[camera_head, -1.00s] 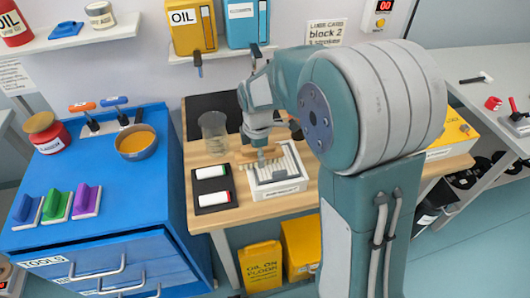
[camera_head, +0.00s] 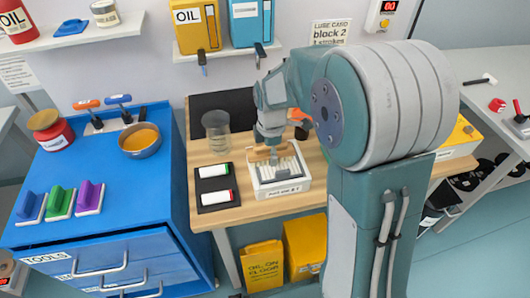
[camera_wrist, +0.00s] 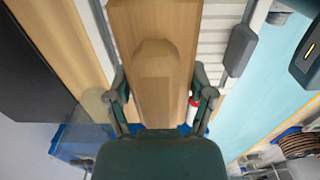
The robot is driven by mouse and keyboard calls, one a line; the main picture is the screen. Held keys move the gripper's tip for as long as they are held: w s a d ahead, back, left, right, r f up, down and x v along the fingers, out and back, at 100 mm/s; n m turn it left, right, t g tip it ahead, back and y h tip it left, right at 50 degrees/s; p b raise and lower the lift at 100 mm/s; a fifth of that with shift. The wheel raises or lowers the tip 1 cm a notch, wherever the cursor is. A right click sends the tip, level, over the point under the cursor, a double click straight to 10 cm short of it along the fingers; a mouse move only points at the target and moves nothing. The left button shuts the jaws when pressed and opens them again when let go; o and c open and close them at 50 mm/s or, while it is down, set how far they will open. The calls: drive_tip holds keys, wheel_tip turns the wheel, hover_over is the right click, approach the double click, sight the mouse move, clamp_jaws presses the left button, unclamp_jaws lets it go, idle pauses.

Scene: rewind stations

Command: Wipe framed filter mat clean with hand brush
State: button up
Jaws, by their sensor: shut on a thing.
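The framed filter mat (camera_head: 281,188), a white frame with pale ridged slats, lies on the wooden bench. The wooden hand brush (camera_head: 287,149) is at the mat's far part; I cannot tell whether its bristles touch the slats. My gripper (camera_head: 270,146) points down and is shut on the brush. In the wrist view, my gripper (camera_wrist: 161,92) has a finger on each side of the brush's wooden block (camera_wrist: 154,70), and the pale slats (camera_wrist: 212,45) show beside it. The bristles are hidden under the block.
A dark tray (camera_head: 216,205) with two markers lies left of the mat, and a clear jar (camera_head: 216,128) stands behind it. A yellow box (camera_head: 458,140) is at right.

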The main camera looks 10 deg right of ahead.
sight(293, 147)
drive_tip(key=shift+d+r, duration=0.1)
drive_tip(key=shift+d, duration=3.15)
drive_tip(key=shift+a, duration=5)
drive_tip(key=shift+d, duration=5)
drive_tip(key=shift+w, duration=0.4)
drive_tip(key=shift+a, duration=5.05)
